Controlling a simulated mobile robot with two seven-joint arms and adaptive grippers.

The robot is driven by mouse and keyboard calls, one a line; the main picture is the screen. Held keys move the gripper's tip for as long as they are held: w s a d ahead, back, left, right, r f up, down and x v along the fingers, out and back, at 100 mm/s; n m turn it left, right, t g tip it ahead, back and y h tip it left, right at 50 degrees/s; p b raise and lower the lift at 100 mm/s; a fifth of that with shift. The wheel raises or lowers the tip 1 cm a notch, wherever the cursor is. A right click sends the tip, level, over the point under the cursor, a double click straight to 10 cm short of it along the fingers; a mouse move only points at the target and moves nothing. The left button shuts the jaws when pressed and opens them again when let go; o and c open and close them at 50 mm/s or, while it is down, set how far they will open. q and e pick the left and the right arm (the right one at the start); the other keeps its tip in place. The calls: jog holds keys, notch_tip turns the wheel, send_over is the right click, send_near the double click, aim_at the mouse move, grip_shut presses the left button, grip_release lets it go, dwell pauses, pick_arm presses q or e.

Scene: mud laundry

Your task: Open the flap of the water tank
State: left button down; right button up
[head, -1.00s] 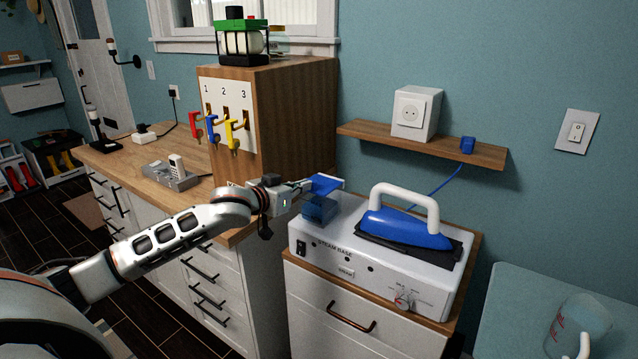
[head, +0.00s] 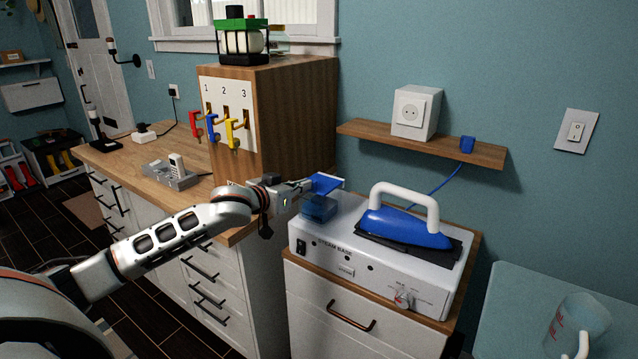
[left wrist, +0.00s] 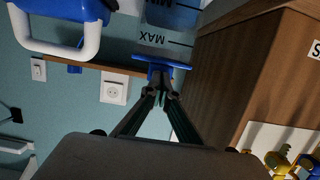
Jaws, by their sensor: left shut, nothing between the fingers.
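The steam base (head: 365,262) is a white box on a low cabinet. Its blue, see-through water tank (head: 318,209) is at its back left, and the tank shows in the left wrist view (left wrist: 172,16) with a MAX mark. The blue flap (head: 325,183) stands raised above the tank, tilted. In the left wrist view the flap (left wrist: 178,64) shows as a thin blue strip. My left gripper (head: 304,185) is shut and empty, its tips (left wrist: 160,96) right at the flap; I cannot tell whether they touch. My right gripper is out of view.
A blue iron (head: 408,228) with a white handle rests on the steam base, right of the tank. A wooden key box (head: 300,110) rises behind my left gripper. A wall shelf (head: 470,150) holds a socket box (head: 415,110). A jug (head: 580,322) stands at lower right.

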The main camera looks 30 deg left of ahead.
pick_arm(q)
jog(key=shift+d+f, duration=0.1)
jog(key=shift+f, duration=0.2)
